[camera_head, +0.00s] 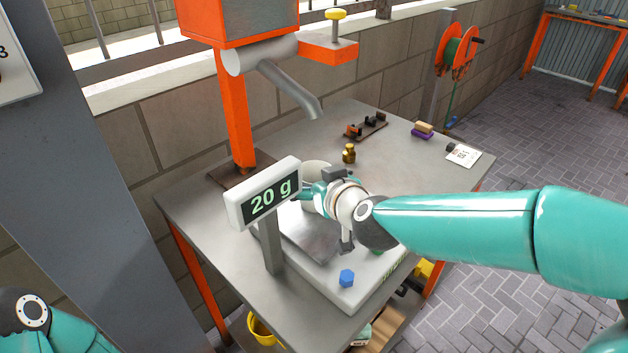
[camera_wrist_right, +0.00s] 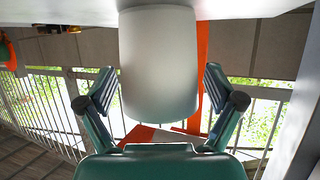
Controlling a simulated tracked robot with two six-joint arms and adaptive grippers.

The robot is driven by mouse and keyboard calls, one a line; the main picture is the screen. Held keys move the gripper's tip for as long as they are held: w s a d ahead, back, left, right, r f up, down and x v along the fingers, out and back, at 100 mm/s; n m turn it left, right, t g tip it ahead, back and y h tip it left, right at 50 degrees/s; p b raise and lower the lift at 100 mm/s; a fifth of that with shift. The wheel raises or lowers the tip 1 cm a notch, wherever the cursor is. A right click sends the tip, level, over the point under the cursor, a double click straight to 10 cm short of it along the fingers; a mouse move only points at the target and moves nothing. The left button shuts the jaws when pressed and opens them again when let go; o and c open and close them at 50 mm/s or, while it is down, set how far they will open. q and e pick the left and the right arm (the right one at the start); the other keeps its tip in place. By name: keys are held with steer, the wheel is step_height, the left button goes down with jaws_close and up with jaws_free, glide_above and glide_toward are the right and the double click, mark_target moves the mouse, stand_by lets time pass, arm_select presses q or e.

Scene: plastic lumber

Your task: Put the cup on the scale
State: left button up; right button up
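The pale grey cup (camera_head: 314,172) stands by the far end of the scale, partly hidden by the display and my right gripper; I cannot tell whether it rests on the plate. The scale (camera_head: 352,288) has a white body, a metal plate (camera_head: 308,243) and a display (camera_head: 264,194) reading 20 g. My right gripper (camera_head: 318,194) is over the scale, facing the cup. In the right wrist view, the cup (camera_wrist_right: 158,62) is between its open fingers (camera_wrist_right: 158,88), with gaps on both sides. My left gripper is out of view; only part of that arm shows at bottom left.
A blue button (camera_head: 347,278) is on the scale's front. A brass weight (camera_head: 349,153) stands beyond the cup on the grey table (camera_head: 410,190). An orange post (camera_head: 236,125) rises at the back left.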

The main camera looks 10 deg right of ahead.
steer(key=shift+r, duration=0.1)
steer(key=shift+s+d+r, duration=0.1)
steer(key=shift+s+r, duration=0.2)
steer(key=shift+s, duration=0.15)
steer(key=p+v, duration=0.3)
steer(key=v, duration=0.8)
steer(key=shift+f, duration=0.1)
